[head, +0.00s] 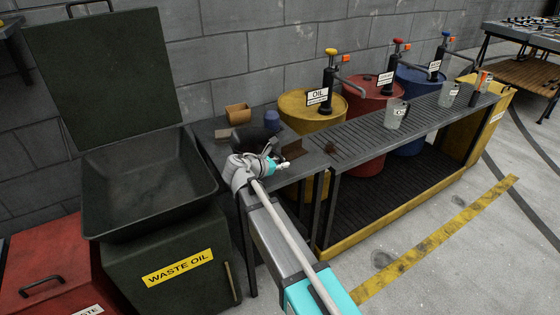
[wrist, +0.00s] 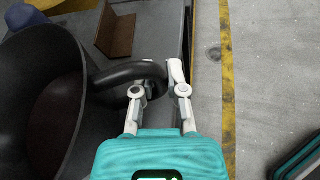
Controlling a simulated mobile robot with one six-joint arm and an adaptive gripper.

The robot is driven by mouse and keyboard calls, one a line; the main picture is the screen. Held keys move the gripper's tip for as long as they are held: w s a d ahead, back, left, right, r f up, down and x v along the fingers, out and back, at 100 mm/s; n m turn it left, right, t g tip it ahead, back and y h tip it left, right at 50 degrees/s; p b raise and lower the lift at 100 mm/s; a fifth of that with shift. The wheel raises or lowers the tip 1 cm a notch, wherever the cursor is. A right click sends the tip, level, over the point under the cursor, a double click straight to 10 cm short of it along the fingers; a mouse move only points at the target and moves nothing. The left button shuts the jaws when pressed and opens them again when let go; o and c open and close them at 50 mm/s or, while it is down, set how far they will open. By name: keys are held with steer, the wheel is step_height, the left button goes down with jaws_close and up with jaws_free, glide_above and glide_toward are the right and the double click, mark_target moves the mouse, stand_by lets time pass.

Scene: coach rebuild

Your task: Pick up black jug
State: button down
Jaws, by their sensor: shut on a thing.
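The black jug (head: 248,138) is at the small grey table (head: 208,134) in the head view, partly hidden behind my wrist. In the wrist view the jug (wrist: 38,95) fills the left side, its wide mouth facing the camera and its curved handle reaching right. My gripper (wrist: 158,84) is shut on that handle, with the fingers on either side of it. In the head view my gripper (head: 272,164) is at the jug's near right side. I cannot tell whether the jug's base touches the tabletop.
A tan box (head: 238,114), a blue cup (head: 272,120) and a brown angled piece (head: 293,151) are close by on the table. The dark green waste oil bin (head: 145,190) stands open at left. A slatted bench (head: 365,140) with grey jugs (head: 396,113) runs right, before several drums.

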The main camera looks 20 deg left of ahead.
steer(key=s+d+r+p, duration=0.5)
steer(key=s+r+p, duration=0.2)
steer(key=s, duration=0.4)
steer(key=shift+d+r+p, duration=0.4)
steer(key=shift+r, duration=0.3)
stand_by(0.9)
